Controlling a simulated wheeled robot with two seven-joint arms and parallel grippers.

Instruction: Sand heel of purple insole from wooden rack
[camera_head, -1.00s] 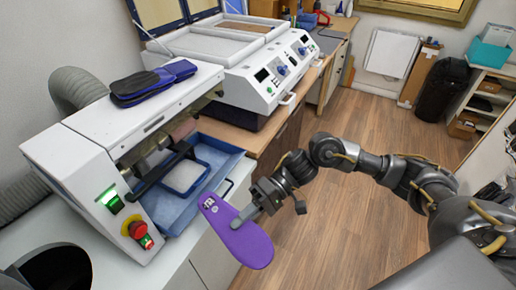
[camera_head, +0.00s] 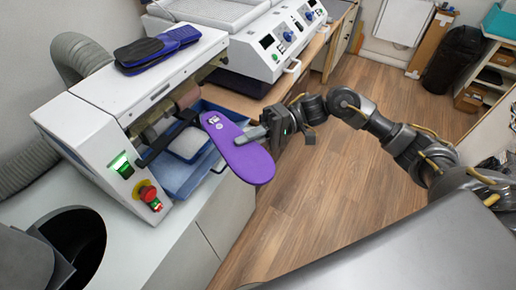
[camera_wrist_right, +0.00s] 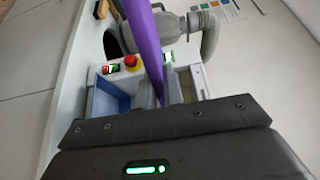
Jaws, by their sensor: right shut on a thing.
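The purple insole (camera_head: 228,143) is held by my right gripper (camera_head: 251,135), which is shut on it at one side near its middle. The narrower end, with a small printed label, points to the white sanding machine (camera_head: 90,125). The wider end hangs toward the lower right. The insole appears over the machine's blue tray (camera_head: 181,181), near the roller (camera_head: 187,95); I cannot tell whether it touches anything. In the right wrist view the insole (camera_wrist_right: 146,40) shows edge-on between the fingers (camera_wrist_right: 165,98). The wooden rack cannot be made out. My left gripper is not in view.
A dark blue pair of insoles (camera_head: 157,49) lies on top of the machine. A red stop button (camera_head: 148,193) and green-lit switch (camera_head: 122,165) are on its front. A white heating unit (camera_head: 262,50) stands behind.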

